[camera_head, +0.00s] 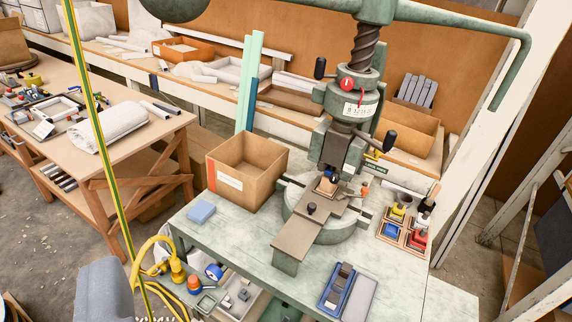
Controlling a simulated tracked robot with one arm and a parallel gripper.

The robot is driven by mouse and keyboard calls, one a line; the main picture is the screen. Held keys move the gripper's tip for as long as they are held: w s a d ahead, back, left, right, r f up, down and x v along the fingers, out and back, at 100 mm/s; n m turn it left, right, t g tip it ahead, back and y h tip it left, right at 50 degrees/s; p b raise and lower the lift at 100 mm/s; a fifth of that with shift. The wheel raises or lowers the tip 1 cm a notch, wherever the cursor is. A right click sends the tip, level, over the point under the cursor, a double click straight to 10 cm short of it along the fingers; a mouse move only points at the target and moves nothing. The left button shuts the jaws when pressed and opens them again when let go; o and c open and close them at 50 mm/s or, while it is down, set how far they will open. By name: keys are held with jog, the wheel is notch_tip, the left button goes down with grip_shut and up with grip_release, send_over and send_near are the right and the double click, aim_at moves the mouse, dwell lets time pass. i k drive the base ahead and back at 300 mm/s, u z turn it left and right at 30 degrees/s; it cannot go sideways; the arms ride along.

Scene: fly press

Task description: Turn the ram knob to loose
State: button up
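The green fly press (350,148) stands on a pale green bench, its dark screw (367,46) running down into the ram. A red round knob (347,84) with a white mark sits on the collar, above a white scale plate (360,110). A black-handled knob (390,140) sticks out at the right of the ram, with a yellow piece (373,155) below it. Another black handle (320,68) is at the upper left. I cannot tell which one is the ram knob, nor read its setting. My gripper is not in view.
A cardboard box (247,170) stands left of the press, with a blue block (201,212) in front. A blue tray (338,291) lies at the bench's front. Small bins (405,232) stand at the right. A yellow-green pole (103,150) crosses the left side.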

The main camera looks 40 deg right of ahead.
aim_at(334, 179)
jog(key=z, duration=0.2)
jog(key=i, duration=1.1)
jog(key=z, duration=0.6)
